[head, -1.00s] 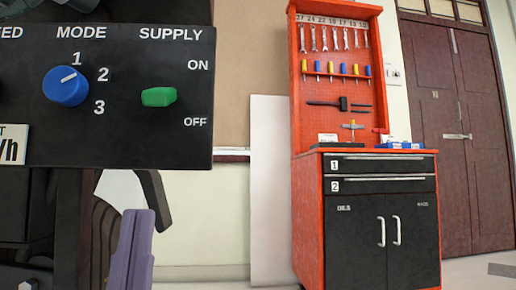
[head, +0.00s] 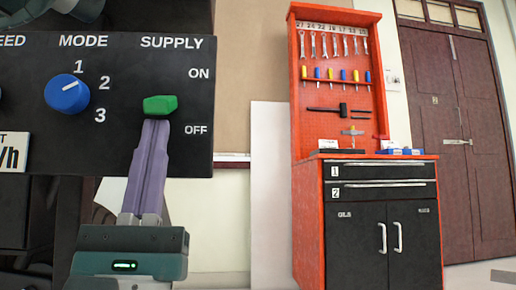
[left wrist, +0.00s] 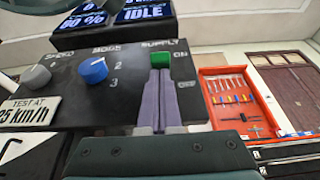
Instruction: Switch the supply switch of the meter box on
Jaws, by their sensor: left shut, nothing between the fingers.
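The black meter box (head: 40,185) fills the upper left of the head view. Its green supply switch (head: 160,105) sits under the SUPPLY label, between the ON and OFF marks; I cannot tell clearly which way it is tilted. My left gripper (head: 155,124) is shut and empty, its purple fingers pointing up with the tips right at the switch's lower edge. In the left wrist view the fingertips (left wrist: 160,74) reach the green switch (left wrist: 160,60) from below; whether they touch is unclear. My right gripper is not in view.
A blue mode knob (head: 67,93) is left of the switch, pointing near 1. A grey speed knob (left wrist: 36,78) and a display (left wrist: 147,12) show in the left wrist view. An orange tool cabinet (head: 305,200) and a brown door (head: 455,110) stand behind.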

